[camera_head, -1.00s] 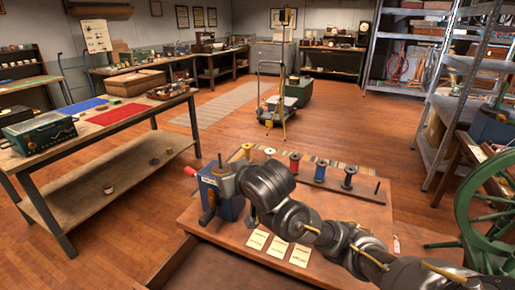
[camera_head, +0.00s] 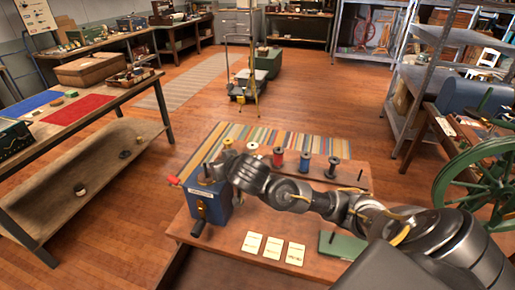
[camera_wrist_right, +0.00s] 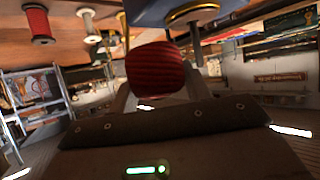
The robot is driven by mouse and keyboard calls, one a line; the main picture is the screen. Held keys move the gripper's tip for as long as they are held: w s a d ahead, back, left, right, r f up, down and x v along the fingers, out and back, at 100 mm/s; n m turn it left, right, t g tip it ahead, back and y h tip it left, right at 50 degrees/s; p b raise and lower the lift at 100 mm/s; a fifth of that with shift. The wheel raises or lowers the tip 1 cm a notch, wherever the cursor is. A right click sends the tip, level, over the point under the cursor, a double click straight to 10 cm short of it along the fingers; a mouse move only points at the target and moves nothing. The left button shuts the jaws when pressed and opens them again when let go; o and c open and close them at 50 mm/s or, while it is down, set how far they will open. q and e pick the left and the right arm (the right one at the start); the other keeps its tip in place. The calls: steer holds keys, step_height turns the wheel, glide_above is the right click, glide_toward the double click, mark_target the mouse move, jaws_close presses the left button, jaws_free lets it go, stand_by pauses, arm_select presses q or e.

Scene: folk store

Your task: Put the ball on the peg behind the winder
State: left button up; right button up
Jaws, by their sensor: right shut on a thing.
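The blue winder (camera_head: 208,203) stands at the left of the low brown table, with a crank on its front. A row of spools stands behind it, including a red spool (camera_head: 279,156) and a blue one (camera_head: 305,161). A thin bare peg (camera_head: 360,174) shows at the right end of the row. My right arm reaches across the table to the winder's top; its fingers are hidden in the head view. In the right wrist view, my right gripper (camera_wrist_right: 158,88) is shut on a dark red ball (camera_wrist_right: 156,68), close to the blue winder (camera_wrist_right: 170,10). My left gripper is not in view.
Three cards (camera_head: 273,248) and a green board (camera_head: 342,244) lie on the table's front part. A green spoked wheel (camera_head: 478,180) stands at the right. A striped rug (camera_head: 290,136) lies behind the table. A workbench (camera_head: 100,118) stands at the left.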

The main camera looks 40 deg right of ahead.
steer(key=w+d+f+p, duration=0.25)
steer(key=d+p, duration=0.25)
steer(key=d, duration=0.3)
steer(key=w+d+f+p, duration=0.1)
steer(key=d+f+p, duration=0.2)
steer(key=d+p, duration=0.35)
steer(key=f+n+y+b, duration=0.1)
steer(key=f, duration=0.1)
steer(key=d+f+n+y+b, duration=0.1)
steer(key=f+b, duration=0.1)
steer(key=f, duration=0.1)
steer(key=w+f+n+y+b, duration=0.1)
steer(key=f, duration=0.2)
steer(key=shift+d+f+b, duration=0.1)
steer(key=shift+d+b, duration=0.15)
steer(key=shift+b, duration=0.05)
steer(key=shift+s+f, duration=0.2)
steer(key=shift+s, duration=0.15)
steer(key=shift+p, duration=0.5)
steer(key=shift+f, duration=0.2)
stand_by(0.3)
